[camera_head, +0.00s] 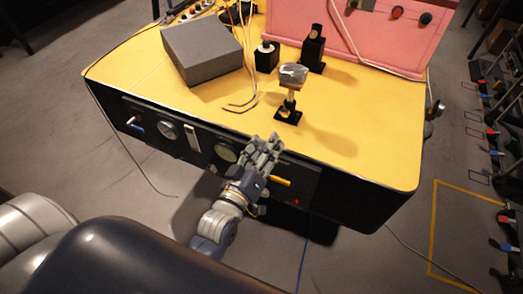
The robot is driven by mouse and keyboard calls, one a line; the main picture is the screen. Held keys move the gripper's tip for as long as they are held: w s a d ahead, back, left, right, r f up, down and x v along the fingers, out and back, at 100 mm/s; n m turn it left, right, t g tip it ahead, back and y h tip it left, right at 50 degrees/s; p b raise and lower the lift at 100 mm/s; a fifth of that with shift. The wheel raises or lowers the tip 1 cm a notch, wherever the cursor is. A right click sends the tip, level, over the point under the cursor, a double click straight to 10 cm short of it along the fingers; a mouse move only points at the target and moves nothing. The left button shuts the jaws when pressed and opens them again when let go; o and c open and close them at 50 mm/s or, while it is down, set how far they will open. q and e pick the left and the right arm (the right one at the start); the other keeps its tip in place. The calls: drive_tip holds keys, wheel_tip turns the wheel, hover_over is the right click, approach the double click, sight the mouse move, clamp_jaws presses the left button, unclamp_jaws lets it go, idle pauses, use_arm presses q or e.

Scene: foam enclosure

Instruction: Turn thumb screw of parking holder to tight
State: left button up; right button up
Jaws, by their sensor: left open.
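My left gripper (268,143) is open and empty at the front edge of the yellow-topped bench (365,155), beside its black front panel. Behind it, a small stand (288,115) with a black base and a short post carries a grey metallic piece (293,75). The gripper is apart from this stand, on its near side. A black upright holder (312,48) and a black block with a light round top (266,58) stand farther back. I cannot tell which of these is the parking holder, and no thumb screw can be made out. My right gripper is not in view.
A grey box (202,50) sits at the back left, with loose wires beside it. A pink panel (360,40) stands along the back. The front panel carries gauges (226,152) and a yellow handle (295,183) near my gripper. The bench top's right side is clear.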

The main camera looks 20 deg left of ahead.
use_arm(q)
drive_tip(key=shift+s+f, duration=0.15)
drive_tip(key=shift+s, duration=0.2)
idle(0.4)
